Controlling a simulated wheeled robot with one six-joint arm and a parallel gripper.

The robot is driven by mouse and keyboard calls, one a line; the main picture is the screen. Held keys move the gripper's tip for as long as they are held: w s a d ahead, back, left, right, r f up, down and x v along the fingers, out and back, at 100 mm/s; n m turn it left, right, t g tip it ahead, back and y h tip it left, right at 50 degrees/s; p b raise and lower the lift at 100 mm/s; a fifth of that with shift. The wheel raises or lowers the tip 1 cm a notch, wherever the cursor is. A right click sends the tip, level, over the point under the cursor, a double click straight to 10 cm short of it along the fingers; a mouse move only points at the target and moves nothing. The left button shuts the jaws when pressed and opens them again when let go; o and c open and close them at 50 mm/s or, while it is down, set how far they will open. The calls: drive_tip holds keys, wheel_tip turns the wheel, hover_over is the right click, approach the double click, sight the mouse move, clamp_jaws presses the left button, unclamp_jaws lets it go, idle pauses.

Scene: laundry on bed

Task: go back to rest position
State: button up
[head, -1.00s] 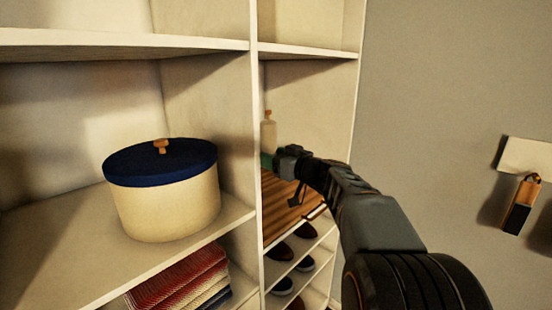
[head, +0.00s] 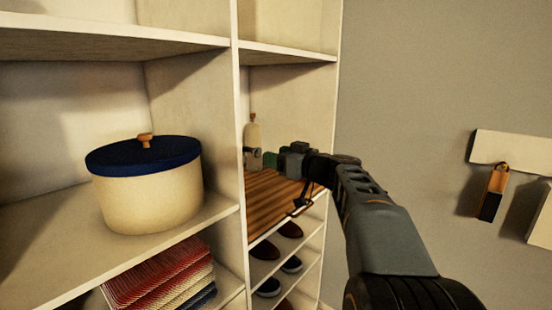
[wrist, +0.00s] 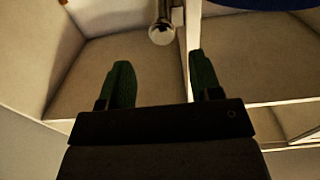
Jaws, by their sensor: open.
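My gripper (head: 259,156) is at the front of the right-hand compartment in the head view, at the end of my outstretched arm. Its two green fingers stand apart with nothing between them, as the wrist view (wrist: 163,75) shows. A pale bottle with a brown top (head: 252,132) stands upright in that compartment, just beyond the fingers. A round-ended object, likely this bottle, shows ahead of the fingertips in the wrist view (wrist: 162,32). The fingers partly hide the bottle's lower part in the head view.
A cream shelf unit has an upright divider (head: 239,70). A cream pot with a dark blue lid (head: 150,195) stands left of it, above folded cloths (head: 165,275). A slatted brown surface (head: 268,205) lies below my gripper, with shoes (head: 268,248) lower down. A brush-like item (head: 494,192) hangs right.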

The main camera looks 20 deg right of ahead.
idle(0.3)
drive_tip(key=s+a+f+m+g+h, duration=0.1)
drive_tip(key=s+f+m+g, duration=0.15)
drive_tip(key=f, duration=0.25)
drive_tip(key=s+a+f+m+g+h+p, duration=0.1)
drive_tip(key=s+f+m+g, duration=0.15)
drive_tip(key=f, duration=0.35)
drive_tip(key=s+a+f+m+g+h, duration=0.1)
drive_tip(key=s+a+f+m+g, duration=0.15)
drive_tip(key=f, duration=0.25)
drive_tip(key=s+a+f+n+g+h+p, duration=0.1)
drive_tip(key=s+a+f+g+h+p, duration=0.1)
drive_tip(key=s, duration=0.5)
drive_tip(key=s+a+f+n+g+h+p, duration=0.1)
drive_tip(key=s+a+f+g+h+p, duration=0.1)
drive_tip(key=s, duration=0.6)
wheel_tip(320, 180, down, 3)
drive_tip(key=shift+s+a+r+g+h+p, duration=0.1)
drive_tip(key=shift+s+a+g+h+p, duration=0.35)
drive_tip(key=shift+a, duration=0.8)
drive_tip(key=shift+w, duration=0.25)
